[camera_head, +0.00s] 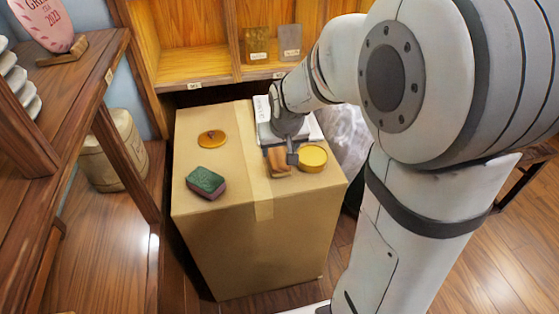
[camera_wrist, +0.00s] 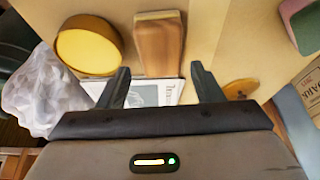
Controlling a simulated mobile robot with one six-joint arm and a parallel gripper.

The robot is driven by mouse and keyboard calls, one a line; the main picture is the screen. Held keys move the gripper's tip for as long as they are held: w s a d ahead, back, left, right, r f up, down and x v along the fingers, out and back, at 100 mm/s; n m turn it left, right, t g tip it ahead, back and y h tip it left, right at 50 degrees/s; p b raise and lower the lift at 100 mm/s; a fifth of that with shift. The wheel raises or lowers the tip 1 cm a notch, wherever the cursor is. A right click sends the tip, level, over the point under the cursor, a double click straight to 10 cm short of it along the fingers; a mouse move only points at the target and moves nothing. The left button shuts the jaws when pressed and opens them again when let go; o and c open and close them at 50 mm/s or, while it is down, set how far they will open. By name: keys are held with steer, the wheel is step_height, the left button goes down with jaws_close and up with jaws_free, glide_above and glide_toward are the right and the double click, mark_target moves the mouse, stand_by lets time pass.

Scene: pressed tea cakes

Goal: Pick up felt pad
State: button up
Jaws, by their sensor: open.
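No label marks the felt pad, and I cannot tell for sure which item it is. A brown block (camera_head: 278,162) lies on the cardboard box, below and beside my gripper (camera_head: 284,150). In the wrist view the brown block (camera_wrist: 160,45) lies just past the fingertips, roughly in line with the gap between them. A two-tone block (camera_head: 206,181), green on top and purplish below, lies at the box's front left; its corner (camera_wrist: 303,24) shows at the wrist view's upper right. My gripper (camera_wrist: 160,72) is open, with nothing held between its fingers.
A round yellow tin (camera_head: 312,157) sits right of the brown block. An orange disc (camera_head: 212,139) lies at the left on the cardboard box (camera_head: 225,245). A printed sheet (camera_wrist: 150,92) lies under my gripper. A clear plastic bag (camera_wrist: 42,85) is beside the box. Shelves stand behind and left.

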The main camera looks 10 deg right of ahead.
mark_target(279, 157)
steer(key=b+x, duration=0.2)
steer(key=x, duration=0.3)
steer(key=shift+f, duration=0.4)
steer(key=shift+r, duration=0.1)
steer(key=c, duration=0.8)
steer(key=shift+c, duration=0.2)
steer(key=shift+r, duration=0.1)
step_height(279, 157, up, 10)
steer(key=p, duration=0.3)
steer(key=o, duration=0.5)
steer(key=shift+c, duration=1.5)
